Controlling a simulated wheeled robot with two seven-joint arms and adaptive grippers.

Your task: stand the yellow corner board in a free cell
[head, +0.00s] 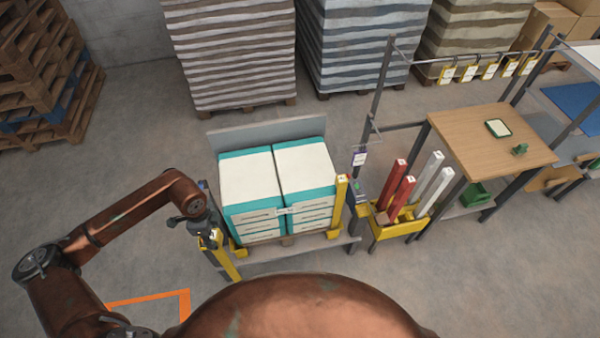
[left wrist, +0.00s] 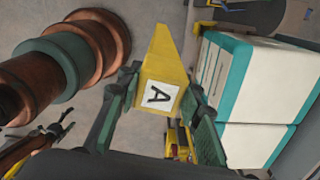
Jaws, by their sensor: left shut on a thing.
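My left gripper (head: 210,238) is shut on the yellow corner board (head: 228,264), at the left front corner of the stack. The board hangs tilted below the gripper in the head view. In the left wrist view the board (left wrist: 165,60) sits between the fingers, with a white label marked "A" facing the camera. The yellow rack (head: 386,234) stands right of the stack. Two red boards (head: 394,198) and two white boards (head: 434,192) stand in it. A short brown piece shows at its left front; the individual cells are too small to tell. My right gripper is not in view.
A metal post (head: 378,95) rises behind the rack. A wooden table (head: 480,135) is to the right. Floor in front is open.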

